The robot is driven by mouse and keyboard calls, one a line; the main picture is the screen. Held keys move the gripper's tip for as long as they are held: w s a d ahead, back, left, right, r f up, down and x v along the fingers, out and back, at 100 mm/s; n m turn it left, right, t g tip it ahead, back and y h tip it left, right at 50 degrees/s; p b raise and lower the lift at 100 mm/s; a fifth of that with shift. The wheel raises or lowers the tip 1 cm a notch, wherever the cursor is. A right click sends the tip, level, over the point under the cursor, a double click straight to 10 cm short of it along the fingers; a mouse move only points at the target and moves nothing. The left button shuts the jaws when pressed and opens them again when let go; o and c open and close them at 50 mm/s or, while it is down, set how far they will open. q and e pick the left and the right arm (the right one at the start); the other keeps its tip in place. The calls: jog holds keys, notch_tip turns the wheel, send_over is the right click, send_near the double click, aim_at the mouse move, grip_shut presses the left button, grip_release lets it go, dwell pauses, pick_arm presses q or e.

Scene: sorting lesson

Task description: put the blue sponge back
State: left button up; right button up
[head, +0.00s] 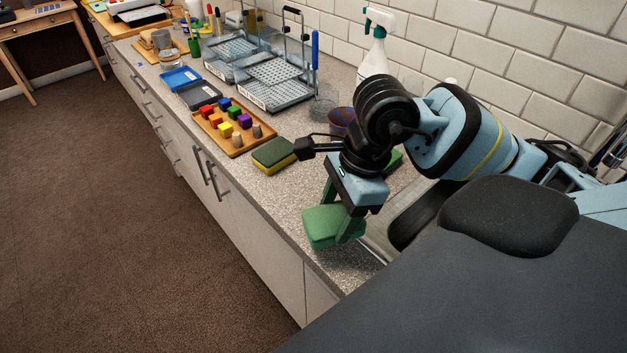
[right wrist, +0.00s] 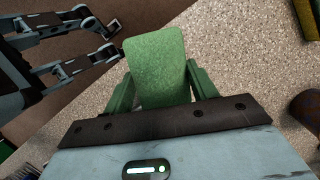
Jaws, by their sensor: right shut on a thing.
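My right gripper (head: 338,209) is shut on a sponge (head: 325,228) that looks green, not blue, and holds it over the front edge of the worktop. The sponge also shows in the right wrist view (right wrist: 158,68), between the two green fingers. I cannot tell whether it touches the worktop. A green and yellow sponge (head: 274,154) lies on the worktop behind it. No blue sponge shows. My left gripper (right wrist: 112,38) shows only in the right wrist view, at upper left, with its fingers apart and nothing between them.
A wooden tray (head: 237,151) of coloured blocks stands farther along the worktop (head: 284,199). Behind it are a blue tray (head: 180,78), a dark tray (head: 199,95) and wire racks (head: 274,84). A bowl (head: 341,122) and a spray bottle (head: 374,50) stand near the tiled wall.

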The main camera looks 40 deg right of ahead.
jog(key=w+d, duration=0.1)
jog(key=w, duration=0.2)
jog(key=w+d, duration=0.1)
jog(key=w, duration=0.3)
jog(key=w+d+f, duration=0.1)
jog(key=w+d, duration=0.1)
jog(key=w, duration=0.2)
jog(key=shift+p, duration=0.4)
pick_arm(q)
jog(key=shift+w+r, duration=0.35)
jog(key=shift+r, duration=0.2)
pick_arm(e)
jog(key=shift+w+d, duration=0.25)
jog(key=shift+w, duration=0.3)
jog(key=shift+w, duration=0.1)
jog(key=shift+w+d+f, duration=0.1)
jog(key=shift+w, duration=0.15)
notch_tip(320, 180, down, 4)
jog(key=shift+r+p, duration=0.25)
jog(key=shift+p, duration=0.05)
pick_arm(q)
jog(key=shift+w+a+r, duration=0.1)
jog(key=shift+w+r, duration=0.15)
jog(key=shift+r, duration=0.1)
pick_arm(e)
jog(key=shift+f, duration=0.1)
